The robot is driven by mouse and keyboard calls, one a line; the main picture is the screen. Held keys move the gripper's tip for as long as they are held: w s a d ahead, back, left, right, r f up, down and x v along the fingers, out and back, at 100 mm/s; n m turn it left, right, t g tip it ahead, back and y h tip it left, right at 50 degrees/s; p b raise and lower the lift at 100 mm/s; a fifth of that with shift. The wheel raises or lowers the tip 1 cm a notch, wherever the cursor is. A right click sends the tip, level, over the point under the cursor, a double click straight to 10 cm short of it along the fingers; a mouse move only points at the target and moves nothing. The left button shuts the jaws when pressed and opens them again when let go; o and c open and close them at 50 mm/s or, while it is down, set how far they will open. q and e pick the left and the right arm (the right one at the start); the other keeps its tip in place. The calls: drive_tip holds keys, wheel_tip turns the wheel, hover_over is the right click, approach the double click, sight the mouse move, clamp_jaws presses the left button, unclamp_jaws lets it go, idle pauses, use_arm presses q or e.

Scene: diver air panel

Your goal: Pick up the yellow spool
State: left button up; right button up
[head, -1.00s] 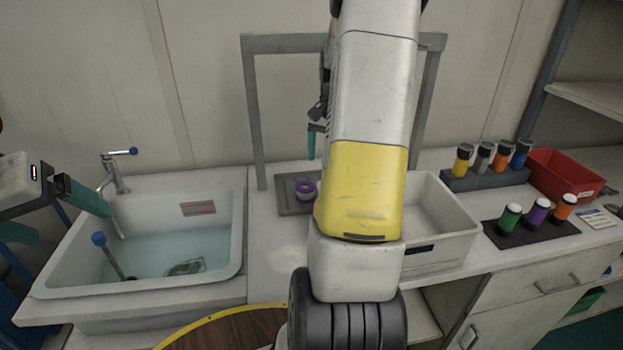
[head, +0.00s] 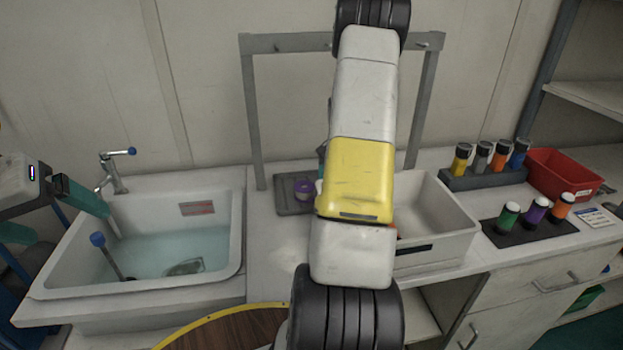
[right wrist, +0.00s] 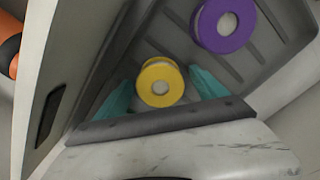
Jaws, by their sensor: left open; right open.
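The yellow spool (right wrist: 161,64) shows in the right wrist view on the grey ribbed tray (right wrist: 272,62), its round end facing the camera. My right gripper (right wrist: 162,90) is open, with one teal finger on each side of the spool. I cannot tell whether the fingers touch it. In the head view my right arm hides the yellow spool and nearly all of this gripper. A purple spool (right wrist: 206,30) sits on the same tray and also shows in the head view (head: 303,189). My left gripper (head: 58,212) is open and empty, near the sink's left side.
A white bin (head: 440,240) stands right of the tray, close to my right gripper. A water-filled sink (head: 240,215) is on the left. A grey frame (head: 250,110) rises behind the tray. Several capped bottles and a red bin (head: 562,178) stand at the right.

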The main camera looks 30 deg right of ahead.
drive_tip(key=shift+c, duration=0.2)
drive_tip(key=c, duration=1.5)
drive_tip(key=shift+o, duration=0.2)
drive_tip(key=shift+r, duration=0.15)
